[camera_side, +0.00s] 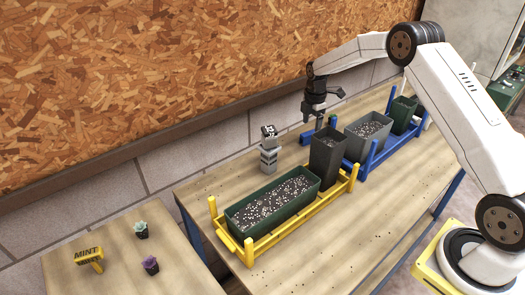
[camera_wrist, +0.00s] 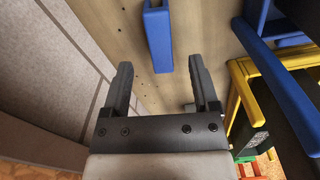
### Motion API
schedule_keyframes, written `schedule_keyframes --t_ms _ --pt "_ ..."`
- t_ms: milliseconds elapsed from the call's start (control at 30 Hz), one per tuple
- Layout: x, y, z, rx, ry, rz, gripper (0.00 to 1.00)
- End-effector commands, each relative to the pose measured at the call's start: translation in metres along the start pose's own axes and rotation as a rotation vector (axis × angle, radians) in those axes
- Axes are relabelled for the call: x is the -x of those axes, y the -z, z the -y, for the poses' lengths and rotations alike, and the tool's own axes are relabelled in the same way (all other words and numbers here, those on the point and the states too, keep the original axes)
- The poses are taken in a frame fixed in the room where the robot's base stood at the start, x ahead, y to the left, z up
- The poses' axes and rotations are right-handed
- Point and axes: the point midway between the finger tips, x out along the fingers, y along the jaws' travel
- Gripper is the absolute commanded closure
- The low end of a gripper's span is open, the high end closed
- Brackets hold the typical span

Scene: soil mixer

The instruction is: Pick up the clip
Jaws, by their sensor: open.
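A blue channel-shaped piece (camera_wrist: 158,38), which may be the clip, lies on the wooden table in the wrist view. It lies beyond my fingertips, roughly in line with the space between them. In the side view a blue piece (camera_side: 305,138) shows on the table just behind the tall dark pot, partly hidden. My gripper (camera_wrist: 163,80) is open, with two dark fingers apart and nothing between them. In the side view my gripper (camera_side: 319,122) points down over the back of the table, close to the blue piece and the dark pot. I cannot tell its exact height.
A yellow rack (camera_side: 276,240) holds a long green planter (camera_side: 232,215) and the tall dark pot (camera_side: 327,152). A blue rack (camera_side: 372,160) holds more pots to the right. A grey-and-white stacked object (camera_side: 268,158) stands left of the pots. The wall (camera_wrist: 45,80) is close behind.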

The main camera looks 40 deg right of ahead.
Motion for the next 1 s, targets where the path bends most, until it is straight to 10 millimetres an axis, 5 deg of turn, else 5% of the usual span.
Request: schedule_keyframes --t_ms 433,1000 --pt "-0.045 -0.001 0.001 -0.001 0.001 0.001 0.23" --pt "-0.047 -0.001 0.001 -0.001 0.0 0.001 0.23"
